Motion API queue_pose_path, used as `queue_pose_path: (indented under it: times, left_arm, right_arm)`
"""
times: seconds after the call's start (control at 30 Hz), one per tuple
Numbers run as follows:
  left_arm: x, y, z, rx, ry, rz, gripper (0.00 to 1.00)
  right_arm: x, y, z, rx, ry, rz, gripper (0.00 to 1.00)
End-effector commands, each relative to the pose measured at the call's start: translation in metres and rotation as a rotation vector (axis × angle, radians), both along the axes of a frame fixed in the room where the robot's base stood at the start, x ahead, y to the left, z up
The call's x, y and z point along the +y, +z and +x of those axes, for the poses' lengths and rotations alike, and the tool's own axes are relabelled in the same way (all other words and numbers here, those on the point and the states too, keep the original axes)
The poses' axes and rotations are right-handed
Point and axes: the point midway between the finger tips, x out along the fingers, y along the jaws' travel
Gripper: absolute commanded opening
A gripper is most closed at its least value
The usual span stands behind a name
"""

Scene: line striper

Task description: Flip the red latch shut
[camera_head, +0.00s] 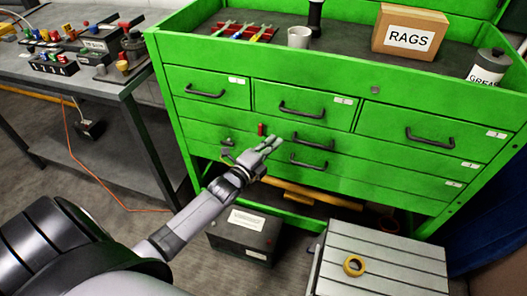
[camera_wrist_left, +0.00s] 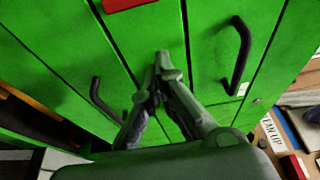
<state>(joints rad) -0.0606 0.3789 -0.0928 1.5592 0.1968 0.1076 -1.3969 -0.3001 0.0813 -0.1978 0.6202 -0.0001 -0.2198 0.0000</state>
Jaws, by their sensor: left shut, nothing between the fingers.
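The red latch (camera_head: 261,129) is a small upright red piece on the front of the green tool cabinet (camera_head: 190,133), between drawer rows. In the left wrist view part of a red piece (camera_wrist_left: 125,4) is cut off by the top edge. My left gripper (camera_head: 274,142) is shut and empty. Its tips are just below and right of the latch in the head view, apart from it. In the left wrist view the closed fingertips (camera_wrist_left: 164,58) are in front of the green drawer fronts. My right gripper is not in view.
Black drawer handles (camera_head: 314,145) stick out near my left gripper. Below are a black box (camera_head: 240,240) and a grey slatted case (camera_head: 385,265) with a yellow tape roll (camera_head: 354,265). A workbench (camera_head: 80,85) stands at left. A rags box (camera_head: 410,35) is on the cabinet top.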

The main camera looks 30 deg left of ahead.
Motion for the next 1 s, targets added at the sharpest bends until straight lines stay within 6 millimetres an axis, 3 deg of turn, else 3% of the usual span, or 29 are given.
queue_pose_path:
  times: [0.17,0.3,0.43,1.0]
  left_arm:
    - [-0.001,0.001,0.032,-0.001,0.001,0.0,0.0]
    - [0.022,0.0,0.022,0.003,0.0,0.004,0.0]
    - [0.032,0.0,0.02,0.002,0.0,0.001,0.0]
    - [0.036,0.0,0.017,-0.002,0.0,-0.014,0.0]
  right_arm:
    - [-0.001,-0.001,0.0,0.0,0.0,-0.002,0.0]
    - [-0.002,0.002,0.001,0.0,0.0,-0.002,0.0]
    - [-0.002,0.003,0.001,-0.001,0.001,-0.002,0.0]
    - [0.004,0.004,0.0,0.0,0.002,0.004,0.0]
